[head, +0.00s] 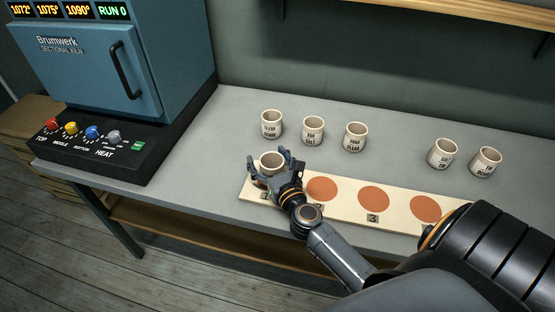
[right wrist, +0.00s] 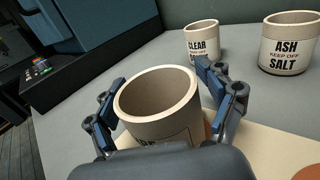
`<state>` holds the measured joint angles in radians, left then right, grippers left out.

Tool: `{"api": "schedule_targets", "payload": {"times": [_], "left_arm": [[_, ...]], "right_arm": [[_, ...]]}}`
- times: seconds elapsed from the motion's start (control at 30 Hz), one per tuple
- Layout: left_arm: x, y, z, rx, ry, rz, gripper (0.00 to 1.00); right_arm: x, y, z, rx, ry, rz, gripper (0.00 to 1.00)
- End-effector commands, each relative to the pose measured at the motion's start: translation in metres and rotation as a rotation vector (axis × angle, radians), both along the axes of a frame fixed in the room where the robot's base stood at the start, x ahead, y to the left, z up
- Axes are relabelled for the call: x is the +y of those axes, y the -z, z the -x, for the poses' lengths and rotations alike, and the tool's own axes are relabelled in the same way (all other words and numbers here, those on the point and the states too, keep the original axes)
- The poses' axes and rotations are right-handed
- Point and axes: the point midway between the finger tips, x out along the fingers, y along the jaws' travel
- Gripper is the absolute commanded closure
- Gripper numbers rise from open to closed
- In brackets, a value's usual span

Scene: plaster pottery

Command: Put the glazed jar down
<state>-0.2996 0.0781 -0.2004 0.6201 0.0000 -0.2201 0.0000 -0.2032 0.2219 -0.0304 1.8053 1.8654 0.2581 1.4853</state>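The jar (head: 270,160), off-white with a dark inside, is between the fingers of my right gripper (head: 281,168). In the right wrist view the same jar (right wrist: 160,105) is upright, and the two blue finger pads of the right gripper (right wrist: 160,92) press close on its opposite sides. Its label is mostly hidden. The jar is over the leftmost orange disc of the pale board (head: 346,211); whether its base touches the disc is hidden. My left gripper is in neither view.
Several labelled jars stand behind the board, including the CLEAR jar (head: 271,124), the ASH SALT jar (head: 313,130) and another pair at right. Three orange discs, such as the one marked 3 (head: 373,199), are bare. A blue kiln (head: 110,60) stands at left.

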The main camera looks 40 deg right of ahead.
Motion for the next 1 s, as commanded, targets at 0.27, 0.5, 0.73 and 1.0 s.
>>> {"api": "schedule_targets", "payload": {"times": [0.27, 0.5, 0.73, 1.0], "left_arm": [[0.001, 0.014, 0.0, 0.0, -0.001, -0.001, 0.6], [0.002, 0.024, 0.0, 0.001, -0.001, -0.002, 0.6], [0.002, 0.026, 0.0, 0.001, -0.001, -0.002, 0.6], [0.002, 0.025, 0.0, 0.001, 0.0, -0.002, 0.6]], "right_arm": [[0.01, 0.004, 0.06, 0.002, 0.001, 0.0, 0.19], [0.017, 0.002, 0.094, 0.001, 0.0, -0.001, 0.19], [0.018, -0.001, 0.103, -0.001, 0.001, 0.0, 0.19], [0.019, -0.001, 0.103, -0.001, -0.003, 0.007, 0.19]]}}
